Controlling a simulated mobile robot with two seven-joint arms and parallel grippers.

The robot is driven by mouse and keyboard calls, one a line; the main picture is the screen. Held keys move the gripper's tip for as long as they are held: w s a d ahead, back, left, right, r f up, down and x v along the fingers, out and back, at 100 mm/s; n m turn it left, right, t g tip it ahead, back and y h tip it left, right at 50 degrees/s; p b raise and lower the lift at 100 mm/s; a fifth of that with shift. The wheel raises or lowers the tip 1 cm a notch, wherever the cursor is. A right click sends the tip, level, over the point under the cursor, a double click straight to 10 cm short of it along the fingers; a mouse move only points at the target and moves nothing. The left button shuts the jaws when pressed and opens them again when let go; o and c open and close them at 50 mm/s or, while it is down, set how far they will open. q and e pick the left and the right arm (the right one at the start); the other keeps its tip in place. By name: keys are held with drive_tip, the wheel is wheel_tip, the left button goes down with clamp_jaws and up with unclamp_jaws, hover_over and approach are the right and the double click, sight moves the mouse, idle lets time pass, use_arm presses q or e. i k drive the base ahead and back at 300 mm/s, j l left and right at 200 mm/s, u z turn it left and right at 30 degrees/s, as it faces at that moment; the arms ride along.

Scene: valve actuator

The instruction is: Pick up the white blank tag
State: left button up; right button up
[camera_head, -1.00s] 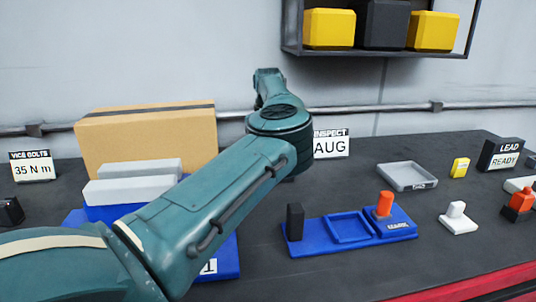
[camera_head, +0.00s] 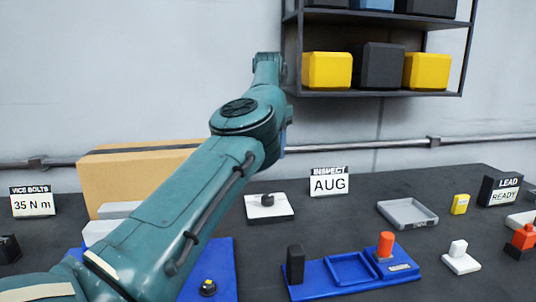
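A small white plate with a white upright grip (camera_head: 461,258) lies on the dark bench at the right; it looks blank and may be the white tag. A white plate with a dark knob (camera_head: 269,208) lies farther back near the middle. My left arm reaches in from the lower left and bends upward at its joint. I cannot make out its gripper fingers. My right arm and gripper are not in view.
A blue fixture (camera_head: 350,268) with a black block and orange peg stands at front centre. A cardboard box (camera_head: 110,180) is partly behind my arm. A shelf (camera_head: 378,94) hangs above.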

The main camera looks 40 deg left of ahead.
sight(460, 262)
drive_tip(key=k+l, duration=0.55)
drive_tip(key=l, duration=0.2)
drive_tip(key=k+l, duration=0.6)
drive_tip(key=l, duration=0.1)
